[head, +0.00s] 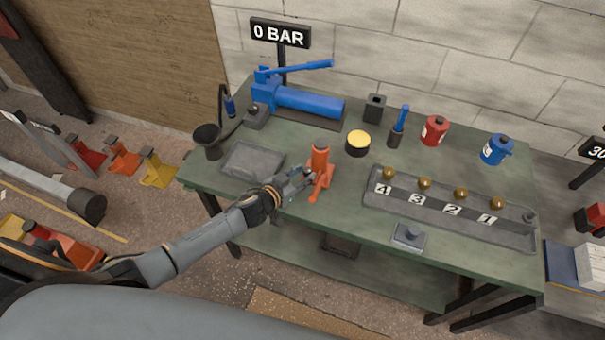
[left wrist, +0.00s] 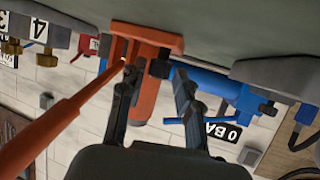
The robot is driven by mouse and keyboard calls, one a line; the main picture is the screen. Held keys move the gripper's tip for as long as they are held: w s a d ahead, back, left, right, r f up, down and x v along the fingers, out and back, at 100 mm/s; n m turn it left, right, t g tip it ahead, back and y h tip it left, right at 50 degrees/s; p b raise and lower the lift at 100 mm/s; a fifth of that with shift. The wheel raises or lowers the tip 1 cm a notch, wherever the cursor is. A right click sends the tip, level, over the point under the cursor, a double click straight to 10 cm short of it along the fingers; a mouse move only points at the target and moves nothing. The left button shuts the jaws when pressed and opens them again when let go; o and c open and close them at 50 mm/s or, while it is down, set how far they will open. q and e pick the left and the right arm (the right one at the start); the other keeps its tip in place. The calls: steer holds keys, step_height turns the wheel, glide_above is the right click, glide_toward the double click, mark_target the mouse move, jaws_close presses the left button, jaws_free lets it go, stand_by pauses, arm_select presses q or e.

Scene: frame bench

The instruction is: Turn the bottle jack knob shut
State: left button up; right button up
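The orange bottle jack (head: 320,163) stands upright on the green bench. It fills the middle of the left wrist view (left wrist: 146,98), which is tipped upside down, with an orange bar (left wrist: 50,130) reaching lower left. A small dark knob (left wrist: 160,67) sits low at the jack's base. My left gripper (head: 307,176) is at the jack's left side. In the left wrist view, its two dark fingers are apart, one on each side of the knob; I cannot tell whether either touches. My right gripper is not in view.
A grey tray (head: 232,172) and a black funnel (head: 208,135) lie to the left. The blue pump (head: 310,103) stands behind under a "0 BAR" sign (head: 280,34). A yellow-topped tin (head: 357,150) and a numbered rack (head: 405,205) with brass pieces are to the right.

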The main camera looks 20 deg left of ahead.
arm_select(q)
steer(key=shift+w, duration=0.1)
steer(key=shift+c, duration=0.2)
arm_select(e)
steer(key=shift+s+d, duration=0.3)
arm_select(q)
jaws_close()
